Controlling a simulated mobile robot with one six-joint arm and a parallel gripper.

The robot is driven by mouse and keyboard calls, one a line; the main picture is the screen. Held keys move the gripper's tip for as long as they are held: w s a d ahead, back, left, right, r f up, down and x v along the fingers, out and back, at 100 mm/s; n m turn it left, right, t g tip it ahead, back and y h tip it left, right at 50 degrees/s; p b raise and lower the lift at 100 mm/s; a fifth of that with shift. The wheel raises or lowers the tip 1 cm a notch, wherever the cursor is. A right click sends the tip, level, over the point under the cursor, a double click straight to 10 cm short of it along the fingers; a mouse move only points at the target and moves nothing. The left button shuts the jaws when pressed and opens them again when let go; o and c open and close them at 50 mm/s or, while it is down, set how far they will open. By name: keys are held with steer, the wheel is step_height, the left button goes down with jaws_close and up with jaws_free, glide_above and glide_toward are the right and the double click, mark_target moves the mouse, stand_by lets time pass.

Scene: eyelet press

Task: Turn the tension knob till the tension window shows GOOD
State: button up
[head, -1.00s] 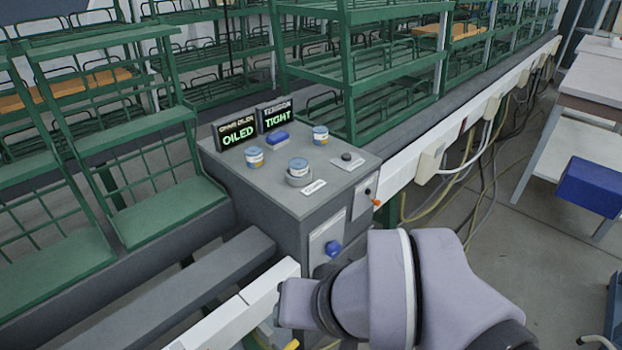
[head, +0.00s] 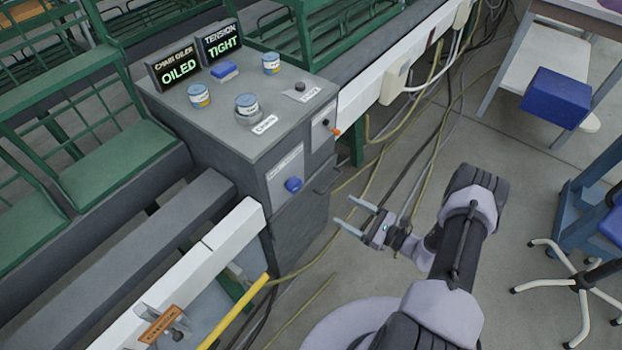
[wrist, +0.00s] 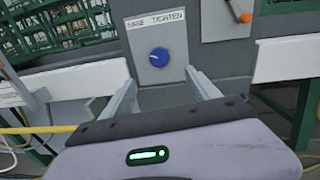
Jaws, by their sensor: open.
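The tension window (head: 220,42) on top of the grey cabinet reads TIGHT in green letters. A blue knob (head: 293,185) sits on a light plate on the cabinet's front face. In the wrist view the blue knob (wrist: 159,57) is under a label (wrist: 155,20) reading EASE on the left and TIGHTEN on the right. My gripper (head: 348,213) is open and empty, in front of the cabinet and apart from the knob. In the wrist view its two fingers (wrist: 160,82) point toward the plate, with the knob beyond and between them.
A second window (head: 178,68) reads OILED. Several small tins, a blue block (head: 223,70) and a black button (head: 299,87) are on the cabinet top. An orange-tipped lever (head: 336,131) sticks out right of the knob. A yellow bar (head: 236,310) and floor cables lie nearby.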

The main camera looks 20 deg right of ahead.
mark_target(298, 186)
steer(key=b+x, duration=0.3)
steer(key=x, duration=1.4)
steer(key=shift+w+a+f+b, duration=0.1)
steer(key=shift+a+b, duration=0.2)
steer(key=shift+b, duration=0.05)
steer(key=c, duration=1.4)
steer(key=shift+o, duration=0.2)
steer(key=n, duration=0.3)
steer(key=shift+a+n, duration=0.1)
steer(key=shift+n, duration=0.3)
steer(key=shift+n+h+b, duration=0.3)
steer(key=shift+n+b, duration=0.1)
steer(key=shift+n, duration=1.4)
steer(key=o, duration=1.4)
steer(key=shift+c, duration=0.2)
